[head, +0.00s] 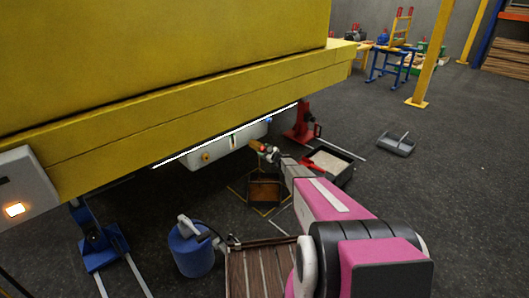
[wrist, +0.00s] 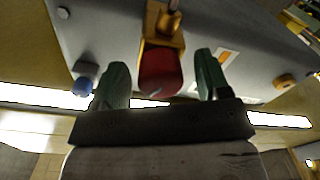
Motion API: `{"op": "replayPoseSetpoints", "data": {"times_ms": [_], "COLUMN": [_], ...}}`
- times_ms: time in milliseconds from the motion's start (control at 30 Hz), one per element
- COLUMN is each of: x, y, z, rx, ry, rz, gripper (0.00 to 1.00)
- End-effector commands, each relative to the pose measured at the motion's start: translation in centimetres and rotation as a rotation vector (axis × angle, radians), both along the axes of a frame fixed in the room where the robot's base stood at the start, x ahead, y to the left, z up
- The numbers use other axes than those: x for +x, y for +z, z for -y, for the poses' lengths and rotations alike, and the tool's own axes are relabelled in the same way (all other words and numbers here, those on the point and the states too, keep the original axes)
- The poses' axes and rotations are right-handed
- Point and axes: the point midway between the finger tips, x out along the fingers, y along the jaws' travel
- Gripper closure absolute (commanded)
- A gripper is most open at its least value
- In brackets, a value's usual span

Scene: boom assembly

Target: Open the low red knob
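The red knob (wrist: 159,72) sits on a brass-coloured fitting (wrist: 165,27) on the grey housing. In the wrist view it lies between the two green fingers of my gripper (wrist: 157,80). The fingers stand apart on either side of it, with a visible gap on each side. In the head view my gripper (head: 268,152) is small, at the underside of the yellow structure near the grey housing (head: 215,152). The knob is too small there to make out clearly.
A blue knob (wrist: 84,86) is just left of the left finger. The yellow structure (head: 190,105) hangs low overhead. Below are a black tray (head: 330,163), a brown-lined box (head: 264,190) and a blue bucket (head: 191,250). Open floor lies at the right.

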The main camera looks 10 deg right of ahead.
Motion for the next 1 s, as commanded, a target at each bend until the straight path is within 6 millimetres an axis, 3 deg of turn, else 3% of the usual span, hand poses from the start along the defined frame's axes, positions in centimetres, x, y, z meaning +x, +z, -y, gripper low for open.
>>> {"op": "replayPoseSetpoints", "data": {"times_ms": [267, 733, 1000], "x": [-1.4, -7.8, -8.6], "y": [0.1, 0.2, 0.0], "z": [1.0, 5.9, 6.6], "rx": [0.000, 0.000, -0.001], "ry": [-0.001, -0.001, 0.000], "rz": [0.000, 0.000, -0.001], "gripper": [0.31, 0.31, 0.31]}}
